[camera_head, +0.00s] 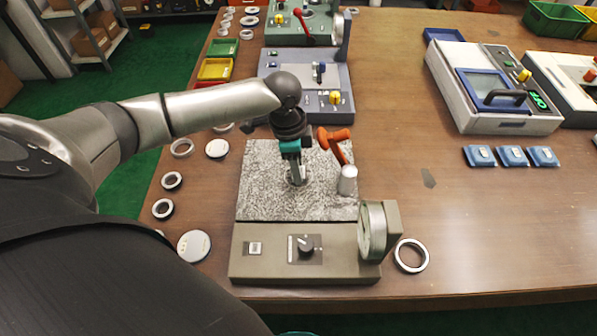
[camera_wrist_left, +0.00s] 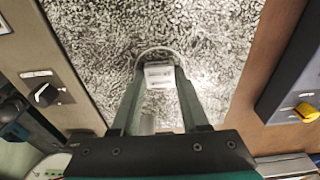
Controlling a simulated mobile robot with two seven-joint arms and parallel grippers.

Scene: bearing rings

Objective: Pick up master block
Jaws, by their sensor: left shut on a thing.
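My left gripper (camera_head: 296,178) points down at the speckled granite plate (camera_head: 262,205) of the near gauge stand. In the left wrist view its two fingers (camera_wrist_left: 160,82) are shut on the master block (camera_wrist_left: 159,71), a small pale block with faint markings. The block is at or just above the plate; I cannot tell whether it touches. A rounded pale edge shows around its far side. In the head view the fingers mostly hide the block. My right gripper is not in view.
The stand has a knob (camera_head: 306,246), a dial (camera_head: 373,230) and an orange-handled lever (camera_head: 335,140) close to my gripper's right. Several rings and discs lie left of it, and one ring (camera_head: 411,256) lies right. The table's middle right is mostly clear.

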